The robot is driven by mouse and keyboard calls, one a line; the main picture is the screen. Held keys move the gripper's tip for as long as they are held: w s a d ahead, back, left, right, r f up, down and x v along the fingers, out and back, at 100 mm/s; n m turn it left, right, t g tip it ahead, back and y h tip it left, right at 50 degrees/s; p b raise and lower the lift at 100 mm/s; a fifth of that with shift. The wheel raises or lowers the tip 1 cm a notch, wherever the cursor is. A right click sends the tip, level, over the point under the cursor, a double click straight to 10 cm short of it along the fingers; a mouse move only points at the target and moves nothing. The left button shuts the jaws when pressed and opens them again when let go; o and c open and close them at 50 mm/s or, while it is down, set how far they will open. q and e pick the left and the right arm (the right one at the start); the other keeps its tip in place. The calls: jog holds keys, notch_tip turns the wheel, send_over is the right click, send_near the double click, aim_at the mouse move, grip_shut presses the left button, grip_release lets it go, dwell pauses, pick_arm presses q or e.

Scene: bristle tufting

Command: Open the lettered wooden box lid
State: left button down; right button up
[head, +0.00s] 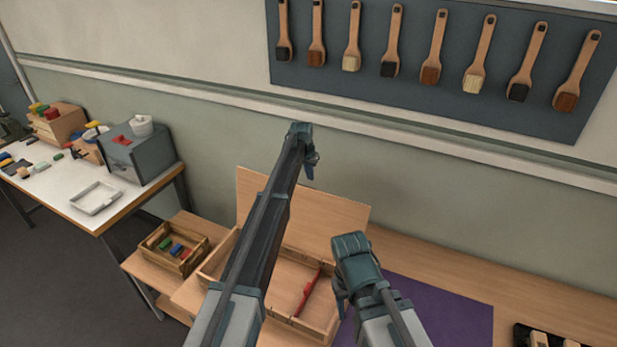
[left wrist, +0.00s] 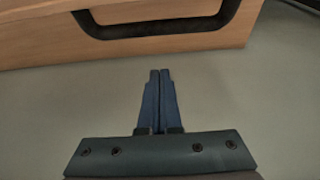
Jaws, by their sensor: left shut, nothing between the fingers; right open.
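The wooden box (head: 318,330) stands on the bench at lower centre. A plain wooden panel, its lid (head: 335,213), stands raised at its back edge, so the box is open. No letters can be made out. My right gripper (head: 340,302) is open, near the box's right side.
A red piece (head: 308,292) lies inside the box. A small crate (head: 150,250) with coloured blocks is to its left. A purple mat (head: 455,318) lies to the right. Brushes hang on a wall panel (head: 350,85). A white table (head: 60,205) stands far left.

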aim_at(299, 186)
pick_arm(q)
jog(key=s, duration=0.2)
jog(key=s+a, duration=0.1)
jog(key=shift+s+a+r+p, duration=0.2)
jog(key=shift+s+p, duration=0.1)
jog(key=shift+s, duration=0.1)
jog(key=shift+t, duration=0.7)
jog(key=s, duration=0.1)
jog(key=s+a+r, duration=0.1)
jog(key=s, duration=0.1)
jog(key=s+a+r+p, duration=0.1)
jog(key=s, duration=0.1)
jog(key=shift+s, duration=0.2)
jog(key=shift+w+d+f, duration=0.1)
jog(key=shift+w, duration=0.1)
jog(key=shift+w, duration=0.1)
